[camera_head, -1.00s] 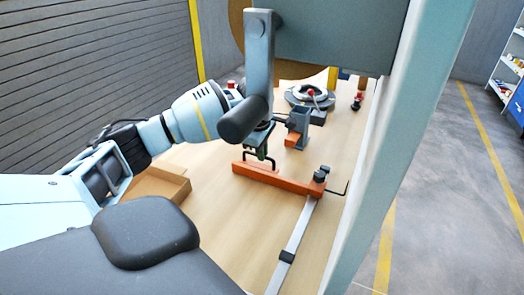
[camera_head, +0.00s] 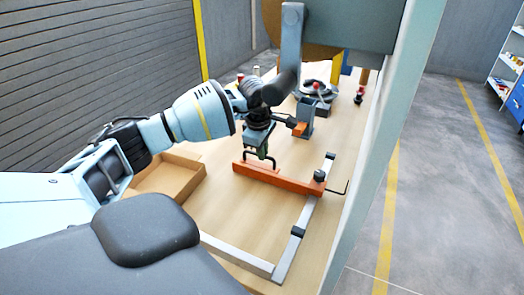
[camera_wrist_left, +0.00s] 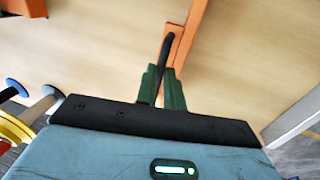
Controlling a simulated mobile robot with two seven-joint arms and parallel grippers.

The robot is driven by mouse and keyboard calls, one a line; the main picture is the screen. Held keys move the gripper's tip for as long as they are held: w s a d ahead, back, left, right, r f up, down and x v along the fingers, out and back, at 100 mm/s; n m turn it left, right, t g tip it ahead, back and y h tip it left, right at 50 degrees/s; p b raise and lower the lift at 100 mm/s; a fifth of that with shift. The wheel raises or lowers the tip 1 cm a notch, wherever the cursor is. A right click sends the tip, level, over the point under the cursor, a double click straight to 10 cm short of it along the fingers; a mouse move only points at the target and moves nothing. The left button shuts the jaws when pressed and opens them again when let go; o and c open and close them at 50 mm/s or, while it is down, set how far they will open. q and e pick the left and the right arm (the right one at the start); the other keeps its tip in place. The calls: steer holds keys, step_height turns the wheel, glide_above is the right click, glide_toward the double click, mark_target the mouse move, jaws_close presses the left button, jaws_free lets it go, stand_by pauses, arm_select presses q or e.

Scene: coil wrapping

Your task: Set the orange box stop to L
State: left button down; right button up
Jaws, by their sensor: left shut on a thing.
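The orange box stop (camera_head: 290,180) is a long orange bar with a dark knob (camera_head: 319,175) at its right end. It lies across a grey rail (camera_head: 312,211), and a dark block (camera_head: 298,232) sits on the rail nearer to me. My left gripper (camera_head: 262,156) is shut on the dark handle on the bar's top. In the left wrist view, the fingers (camera_wrist_left: 163,82) close around this black handle (camera_wrist_left: 165,50), above the orange bar (camera_wrist_left: 182,38). No letter L is readable.
A grey crank arm (camera_head: 291,45) hangs from the machine, close to my left wrist. An open brown box (camera_head: 165,178) stands left on the table. A grey block with an orange tab (camera_head: 304,118) stands behind the bar. A pale post (camera_head: 385,150) borders the right.

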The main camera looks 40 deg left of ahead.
arm_select(q)
steer(key=c, duration=1.5)
jaws_free()
steer(key=shift+s, duration=0.1)
steer(key=shift+r, duration=0.1)
step_height(320, 180, up, 8)
steer(key=s, duration=0.1)
steer(key=shift+s+d+f, duration=0.2)
steer(key=shift+d, duration=0.05)
steer(key=shift+f, duration=0.1)
